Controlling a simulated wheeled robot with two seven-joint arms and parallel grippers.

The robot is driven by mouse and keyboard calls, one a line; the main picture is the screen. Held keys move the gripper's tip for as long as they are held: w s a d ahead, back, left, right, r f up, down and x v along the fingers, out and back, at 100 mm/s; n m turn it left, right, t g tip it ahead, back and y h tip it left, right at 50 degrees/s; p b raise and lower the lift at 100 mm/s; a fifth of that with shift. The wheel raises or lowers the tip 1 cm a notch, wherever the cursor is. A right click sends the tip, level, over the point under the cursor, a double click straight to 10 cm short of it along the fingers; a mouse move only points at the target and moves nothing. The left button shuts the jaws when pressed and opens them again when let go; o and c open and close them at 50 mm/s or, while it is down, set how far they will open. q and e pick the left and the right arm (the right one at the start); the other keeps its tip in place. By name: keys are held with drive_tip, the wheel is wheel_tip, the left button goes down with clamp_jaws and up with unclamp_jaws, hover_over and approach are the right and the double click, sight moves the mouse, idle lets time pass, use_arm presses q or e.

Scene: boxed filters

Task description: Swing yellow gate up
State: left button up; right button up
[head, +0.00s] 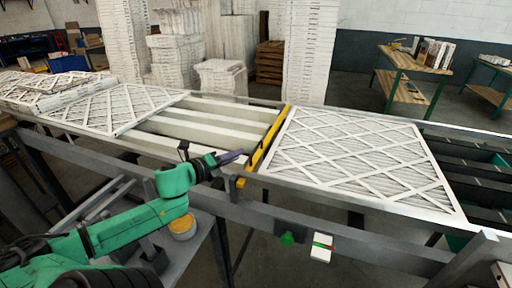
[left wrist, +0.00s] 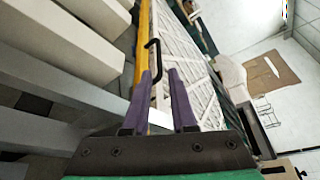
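The yellow gate (head: 268,140) is a long bar lying low across the conveyor, between bare rollers and a filter. In the left wrist view the yellow gate (left wrist: 144,40) runs up the picture, with a black handle (left wrist: 152,58) on its side. My left gripper (head: 242,155) is just left of the gate's near end. In the left wrist view its purple fingers (left wrist: 159,74) are apart, and the handle's end shows between or just beyond the tips. I cannot tell if they touch. My right gripper is out of view.
A white-framed filter (head: 355,155) lies right of the gate. More filters (head: 100,105) lie on the conveyor's left part. The conveyor's near rail (head: 330,225) runs under my left arm. An orange-topped container (head: 182,228) stands on a grey side surface below the arm.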

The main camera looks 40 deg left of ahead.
sight(257, 147)
use_arm(q)
drive_tip(key=b+x, duration=0.1)
drive_tip(key=x, duration=0.2)
drive_tip(key=b+x, duration=0.1)
drive_tip(key=x, duration=0.2)
drive_tip(key=b+x, duration=0.1)
drive_tip(key=x, duration=0.2)
drive_tip(key=shift+a+f+b, duration=0.2)
drive_tip(key=shift+f+b, duration=0.05)
drive_tip(key=shift+b, duration=0.1)
drive_tip(key=shift+w+d, duration=0.1)
drive_tip(key=shift+w, duration=0.25)
drive_tip(key=shift+w+d, duration=0.1)
drive_tip(key=shift+w, duration=0.15)
drive_tip(key=shift+w+f, duration=0.15)
drive_tip(key=shift+w, duration=0.45)
clamp_jaws()
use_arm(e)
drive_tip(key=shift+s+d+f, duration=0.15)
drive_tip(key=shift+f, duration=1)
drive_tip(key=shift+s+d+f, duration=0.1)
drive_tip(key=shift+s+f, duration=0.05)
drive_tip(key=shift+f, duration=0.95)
